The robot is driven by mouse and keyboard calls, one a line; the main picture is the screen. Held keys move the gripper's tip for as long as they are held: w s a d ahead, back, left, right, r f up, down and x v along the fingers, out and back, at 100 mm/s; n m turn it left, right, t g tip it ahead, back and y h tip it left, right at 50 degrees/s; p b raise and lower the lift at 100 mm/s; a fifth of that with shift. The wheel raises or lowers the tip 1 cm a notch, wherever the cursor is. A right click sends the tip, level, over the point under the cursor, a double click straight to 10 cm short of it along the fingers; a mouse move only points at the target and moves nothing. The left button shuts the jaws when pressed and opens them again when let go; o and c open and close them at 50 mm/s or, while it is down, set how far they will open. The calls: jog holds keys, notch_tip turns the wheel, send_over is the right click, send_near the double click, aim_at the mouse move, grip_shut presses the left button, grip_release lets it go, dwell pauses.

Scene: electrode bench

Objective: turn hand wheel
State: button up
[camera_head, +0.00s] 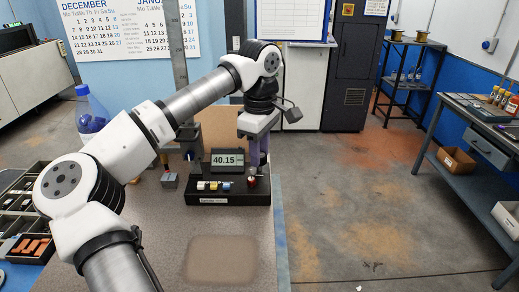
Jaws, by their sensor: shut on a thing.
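A black instrument base (230,199) stands on the bench with a display (227,160) reading 40.15 and small coloured blocks on its front. My gripper (257,166) points down over the base's right end. Its narrow fingers are shut on a small part there, which appears to be the hand wheel; the fingers hide most of it. A small red and pale spot (252,181) shows just below the fingertips. How far the wheel is turned cannot be seen.
A tall graduated column (177,60) rises left of the base, with a small grey block (169,181) near it. A blue bottle (91,110) and parts bins (28,215) are at left. The bench front (235,235) is clear; its edge lies right of the base.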

dwell(0.4)
jog(key=o, duration=1)
jog(key=shift+r, duration=0.15)
notch_tip(320, 180, up, 14)
jog(key=shift+f+b, duration=0.2)
jog(key=shift+b, duration=0.6)
